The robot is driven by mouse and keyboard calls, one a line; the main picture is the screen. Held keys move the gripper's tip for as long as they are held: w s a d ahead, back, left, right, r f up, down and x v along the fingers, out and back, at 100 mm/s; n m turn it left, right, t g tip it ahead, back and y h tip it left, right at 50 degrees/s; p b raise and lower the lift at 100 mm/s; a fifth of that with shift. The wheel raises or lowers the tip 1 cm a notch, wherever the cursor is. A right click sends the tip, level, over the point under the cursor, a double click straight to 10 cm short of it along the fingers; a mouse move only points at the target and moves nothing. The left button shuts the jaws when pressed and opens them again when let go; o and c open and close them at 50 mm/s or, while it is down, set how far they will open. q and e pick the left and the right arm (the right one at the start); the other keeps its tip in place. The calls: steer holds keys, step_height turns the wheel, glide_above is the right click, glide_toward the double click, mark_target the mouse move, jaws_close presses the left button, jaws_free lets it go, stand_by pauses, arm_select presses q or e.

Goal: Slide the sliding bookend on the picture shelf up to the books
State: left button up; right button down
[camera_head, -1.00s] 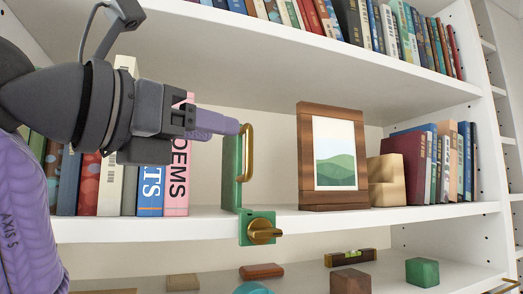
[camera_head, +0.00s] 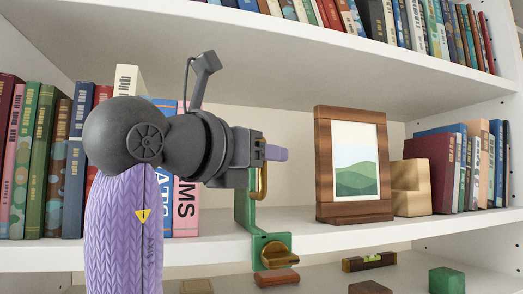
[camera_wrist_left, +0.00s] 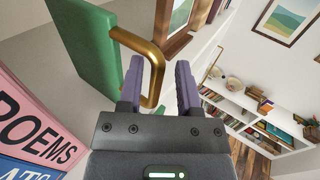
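The sliding bookend is a green upright plate (camera_head: 243,208) with a brass loop handle (camera_head: 263,183) and a green front block carrying a brass knob (camera_head: 275,255) at the shelf edge. The row of books (camera_head: 185,212), ending in the pink POEMS book, stands to its left, with a gap between. My left gripper (camera_head: 276,153) is at the handle. The green plate (camera_wrist_left: 88,45) is left of the fingers. My right gripper is not in view.
The picture shelf (camera_head: 300,222) also holds a wooden picture frame (camera_head: 322,165), a wooden block (camera_head: 410,190) and more books at right. A shelf of books is above. A level (camera_head: 369,262) and small blocks lie below.

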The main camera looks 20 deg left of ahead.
arm_select(q)
steer(key=shift+w, duration=0.35)
steer(key=c, duration=0.5)
stand_by(0.7)
